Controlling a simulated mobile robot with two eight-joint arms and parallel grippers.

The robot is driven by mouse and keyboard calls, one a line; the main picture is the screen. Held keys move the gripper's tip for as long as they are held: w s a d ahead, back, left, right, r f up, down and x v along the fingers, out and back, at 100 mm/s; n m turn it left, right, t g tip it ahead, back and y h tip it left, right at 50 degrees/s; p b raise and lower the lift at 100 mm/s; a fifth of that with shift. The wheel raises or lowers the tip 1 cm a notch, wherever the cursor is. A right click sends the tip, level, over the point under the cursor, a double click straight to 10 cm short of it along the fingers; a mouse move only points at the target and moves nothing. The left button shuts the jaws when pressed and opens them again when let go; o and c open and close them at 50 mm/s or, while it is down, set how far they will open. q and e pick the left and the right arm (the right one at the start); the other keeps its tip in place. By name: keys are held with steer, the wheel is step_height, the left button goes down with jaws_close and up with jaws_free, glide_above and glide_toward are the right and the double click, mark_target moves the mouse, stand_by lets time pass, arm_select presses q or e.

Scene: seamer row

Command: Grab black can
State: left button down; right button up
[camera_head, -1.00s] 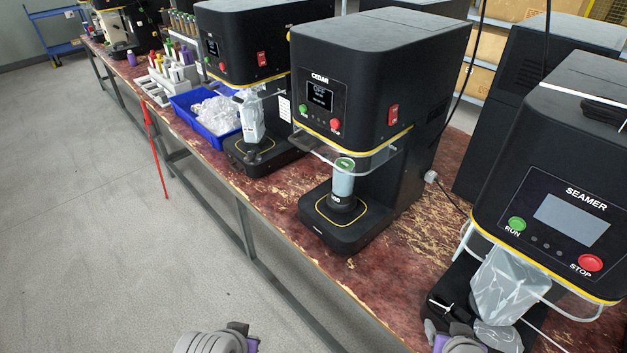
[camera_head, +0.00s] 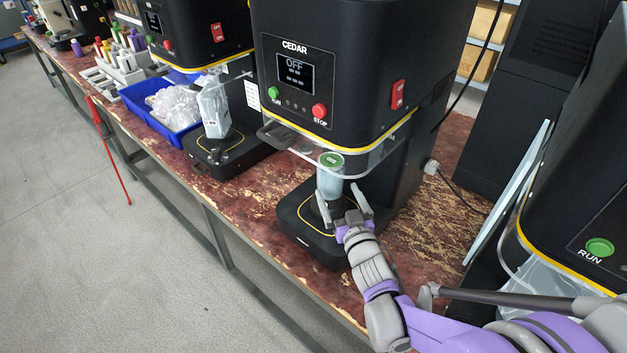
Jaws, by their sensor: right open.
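A pale grey-blue can (camera_head: 331,182) with a green top stands upright on the black base (camera_head: 306,236) of the CEDAR machine, under its clear guard. No plainly black can shows; the can's lower part is partly hidden by my gripper. My right gripper (camera_head: 342,202) reaches in from the lower right. It is open, with one finger at the can's left side and the other apart from it on the right. I cannot tell whether the left finger touches the can. My left gripper is not in view.
The CEDAR machine's (camera_head: 335,60) body and guard are close above the can. A second machine (camera_head: 215,150) and a blue bin (camera_head: 160,103) of clear bags stand to the left. A SEAMER machine (camera_head: 585,215) stands at the right. The worn red bench (camera_head: 420,245) is clear between the machines.

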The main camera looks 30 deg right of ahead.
mark_target(336, 188)
steer(key=w, duration=0.2)
steer(key=w+d, duration=0.1)
steer(key=w, duration=0.6)
steer(key=shift+w+d, duration=0.1)
steer(key=shift+d, duration=0.2)
steer(key=shift+c, duration=0.2)
jaws_close()
